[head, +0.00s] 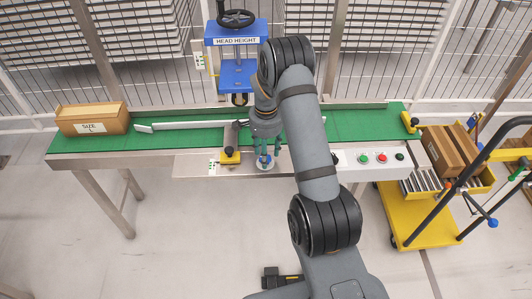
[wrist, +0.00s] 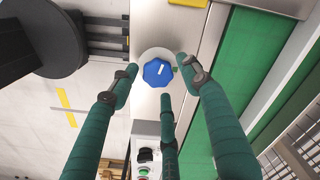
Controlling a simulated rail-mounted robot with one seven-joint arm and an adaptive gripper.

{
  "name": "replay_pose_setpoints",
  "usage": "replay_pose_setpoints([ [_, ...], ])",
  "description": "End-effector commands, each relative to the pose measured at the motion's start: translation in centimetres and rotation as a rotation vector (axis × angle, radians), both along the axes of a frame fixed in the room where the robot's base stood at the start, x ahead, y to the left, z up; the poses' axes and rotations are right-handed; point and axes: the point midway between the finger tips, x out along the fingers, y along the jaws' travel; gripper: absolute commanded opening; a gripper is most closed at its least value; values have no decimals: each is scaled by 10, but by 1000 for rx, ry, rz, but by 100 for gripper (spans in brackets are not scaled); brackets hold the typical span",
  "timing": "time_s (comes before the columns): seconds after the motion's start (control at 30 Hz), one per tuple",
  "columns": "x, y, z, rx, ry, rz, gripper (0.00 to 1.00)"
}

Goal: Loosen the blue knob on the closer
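The blue knob (wrist: 158,73) is a small faceted knob with a white mark, on a round pale base on a grey metal panel. In the head view the knob (head: 265,163) shows partly, below my gripper (head: 266,155) at the front edge of the conveyor. My three green fingers are spread open in the wrist view (wrist: 160,80). One fingertip is left of the knob, one right and one below it in the picture. None is visibly closed on the knob, and contact cannot be told.
A yellow-footed bracket (head: 230,157) stands just left of my gripper. A blue HEAD HEIGHT machine (head: 237,60) rises behind. The green conveyor (head: 185,138) carries a SIZE L box (head: 92,119) at left. Green, red and black buttons (head: 382,158) and a yellow cart (head: 425,220) are right.

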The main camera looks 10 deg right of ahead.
Motion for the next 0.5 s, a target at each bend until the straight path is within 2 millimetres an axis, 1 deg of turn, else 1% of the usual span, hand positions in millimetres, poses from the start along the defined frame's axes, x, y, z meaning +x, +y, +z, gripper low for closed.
replay_pose_setpoints([
  [0.07, 0, 0, 0, 0, 0, 0, 41],
  [0.5, 1, -1, 1, -1, -3, 0, 15],
])
